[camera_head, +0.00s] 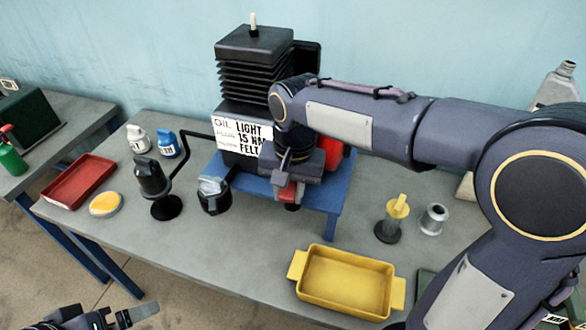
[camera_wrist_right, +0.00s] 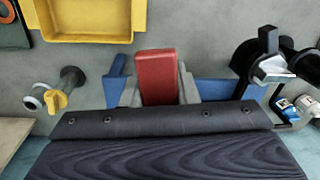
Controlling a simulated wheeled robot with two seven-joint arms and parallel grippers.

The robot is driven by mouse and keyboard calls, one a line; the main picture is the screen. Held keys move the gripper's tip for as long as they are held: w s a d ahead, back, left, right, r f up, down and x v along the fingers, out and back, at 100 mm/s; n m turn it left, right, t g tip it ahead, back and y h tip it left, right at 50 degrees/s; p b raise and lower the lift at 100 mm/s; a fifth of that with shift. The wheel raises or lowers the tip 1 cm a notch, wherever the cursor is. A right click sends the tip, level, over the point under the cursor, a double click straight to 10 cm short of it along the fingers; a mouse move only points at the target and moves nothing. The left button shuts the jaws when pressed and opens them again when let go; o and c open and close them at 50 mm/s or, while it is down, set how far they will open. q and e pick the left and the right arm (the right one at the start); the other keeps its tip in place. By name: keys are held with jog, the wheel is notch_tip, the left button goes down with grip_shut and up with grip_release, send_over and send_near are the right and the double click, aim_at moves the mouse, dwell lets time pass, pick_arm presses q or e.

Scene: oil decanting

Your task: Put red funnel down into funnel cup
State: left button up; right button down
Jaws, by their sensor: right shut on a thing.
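My right gripper (camera_head: 290,186) is shut on a red piece (camera_head: 287,191), which looks like the handle of the red funnel, in front of the blue stand. In the right wrist view the red piece (camera_wrist_right: 158,75) sits between the fingers; the rest of the funnel is mostly hidden. A small grey open cup (camera_head: 434,219) stands upright at the right, apart from my gripper. Beside it a yellow funnel (camera_head: 397,207) sits in a dark cup (camera_head: 388,232). I cannot tell which is the funnel cup. My left gripper (camera_head: 140,312) is partly in view at the bottom left, its opening unclear.
The blue stand (camera_head: 339,191) carries a black machine (camera_head: 250,75). A yellow tray (camera_head: 299,257) lies at the front. Bare table lies between stand and yellow tray.

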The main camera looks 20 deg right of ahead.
jog(key=shift+r+p, duration=0.65)
jog(key=shift+p, duration=0.05)
dwell(0.4)
jog(key=shift+g+p, duration=0.6)
jog(key=shift+p, duration=0.65)
jog(key=shift+r+p, duration=1)
dwell(0.5)
notch_tip(320, 180, up, 2)
jog(key=shift+r+p, duration=0.1)
jog(key=shift+p, duration=0.4)
jog(key=shift+r, duration=2.4)
